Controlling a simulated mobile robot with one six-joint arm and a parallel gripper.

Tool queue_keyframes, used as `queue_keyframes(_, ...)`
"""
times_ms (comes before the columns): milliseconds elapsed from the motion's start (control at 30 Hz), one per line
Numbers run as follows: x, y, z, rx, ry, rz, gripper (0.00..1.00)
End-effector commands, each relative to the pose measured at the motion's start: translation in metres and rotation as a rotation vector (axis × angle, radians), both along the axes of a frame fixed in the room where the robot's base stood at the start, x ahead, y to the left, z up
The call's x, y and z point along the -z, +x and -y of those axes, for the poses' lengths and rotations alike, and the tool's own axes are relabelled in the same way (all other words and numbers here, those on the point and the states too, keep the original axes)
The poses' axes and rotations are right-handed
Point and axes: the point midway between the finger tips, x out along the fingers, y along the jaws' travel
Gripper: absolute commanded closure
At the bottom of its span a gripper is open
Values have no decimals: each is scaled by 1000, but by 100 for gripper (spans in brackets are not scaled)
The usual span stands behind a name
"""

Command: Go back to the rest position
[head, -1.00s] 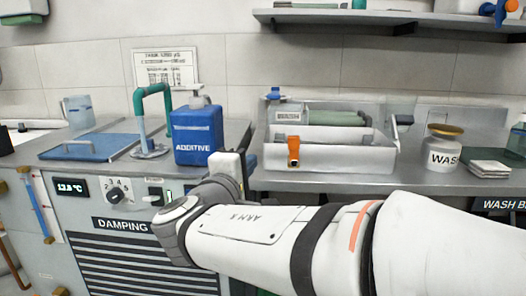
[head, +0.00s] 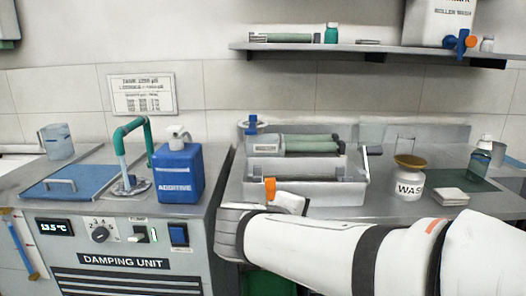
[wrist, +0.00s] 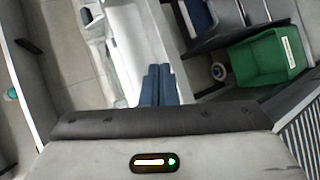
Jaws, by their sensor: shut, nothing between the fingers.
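My gripper (wrist: 160,72) shows in the wrist view as two dark blue fingers side by side, closed together with nothing between them. In the head view my white arm reaches in from the lower right, its wrist end in front of the counter between the damping unit (head: 130,262) and the white tray (head: 330,195). The fingers cannot be made out in the head view.
An orange clip (head: 270,190) sits at the tray's front. A blue additive bottle (head: 178,175) stands on the damping unit, left of my wrist. A wash jar (head: 410,182) stands right of the tray.

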Motion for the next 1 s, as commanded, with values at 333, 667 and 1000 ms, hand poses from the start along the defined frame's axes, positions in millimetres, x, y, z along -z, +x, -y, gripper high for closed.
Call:
queue_keyframes(333, -39, -77, 80, 377, 443, -276, 100)
queue_keyframes(667, -85, -131, 84, 660, 913, -334, 100)
queue_keyframes(1000, -96, -140, 77, 737, 1073, -317, 100)
